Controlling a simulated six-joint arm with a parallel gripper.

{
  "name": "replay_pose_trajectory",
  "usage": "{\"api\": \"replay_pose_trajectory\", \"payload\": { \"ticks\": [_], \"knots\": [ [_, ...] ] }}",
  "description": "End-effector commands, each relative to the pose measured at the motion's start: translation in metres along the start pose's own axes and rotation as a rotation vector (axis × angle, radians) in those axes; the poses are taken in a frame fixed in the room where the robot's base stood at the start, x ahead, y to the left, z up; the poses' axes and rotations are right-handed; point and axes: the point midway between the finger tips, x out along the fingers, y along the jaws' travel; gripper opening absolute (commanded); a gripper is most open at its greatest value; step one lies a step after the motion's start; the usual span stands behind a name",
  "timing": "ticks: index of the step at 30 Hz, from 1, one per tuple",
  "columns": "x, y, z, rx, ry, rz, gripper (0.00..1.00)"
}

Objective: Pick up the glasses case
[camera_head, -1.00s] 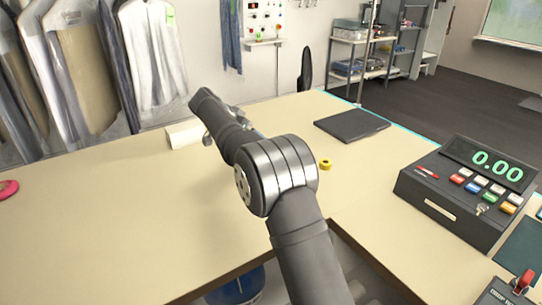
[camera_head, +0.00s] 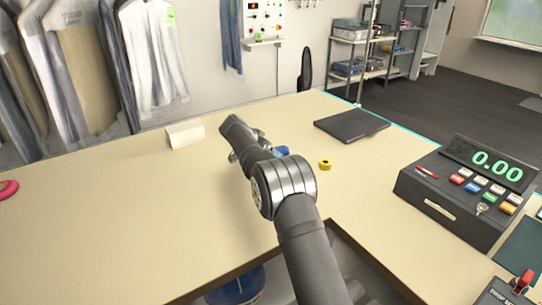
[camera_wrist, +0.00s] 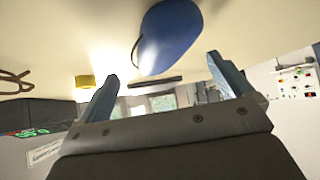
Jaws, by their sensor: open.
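The glasses case looks to be the blue rounded object (camera_wrist: 170,38) in the wrist view, with a thin dark loop at its left edge. It lies on the counter, beyond and between my fingertips, apart from them. In the head view only a small blue part of it (camera_head: 281,151) shows beside my arm; the rest is hidden. My gripper (camera_wrist: 162,68) is open and empty in the wrist view, with one finger on each side. In the head view my arm mostly hides the gripper.
A yellow tape roll (camera_head: 325,164) lies right of my arm, with a black flat pad (camera_head: 352,124) behind it. A white folded card (camera_head: 185,136) stands to the left. The cash register (camera_head: 465,190) is at the right. The counter's left part (camera_head: 110,215) is mostly clear.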

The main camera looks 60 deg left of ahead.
Motion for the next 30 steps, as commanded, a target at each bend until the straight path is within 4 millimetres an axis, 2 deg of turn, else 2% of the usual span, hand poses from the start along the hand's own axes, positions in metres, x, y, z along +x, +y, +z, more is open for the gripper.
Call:
{"api": "replay_pose_trajectory", "payload": {
  "ticks": [3,9,18,27,30],
  "knots": [
    [0.019,-0.001,0.003,0.000,-0.001,0.003,0.96],
    [0.040,-0.002,0.003,0.001,-0.001,0.000,0.96],
    [0.044,-0.002,0.003,0.000,-0.001,0.000,0.96],
    [0.043,-0.002,0.004,0.000,-0.001,0.000,0.37],
    [0.043,-0.002,0.003,0.000,-0.001,0.000,0.36]
  ]
}}
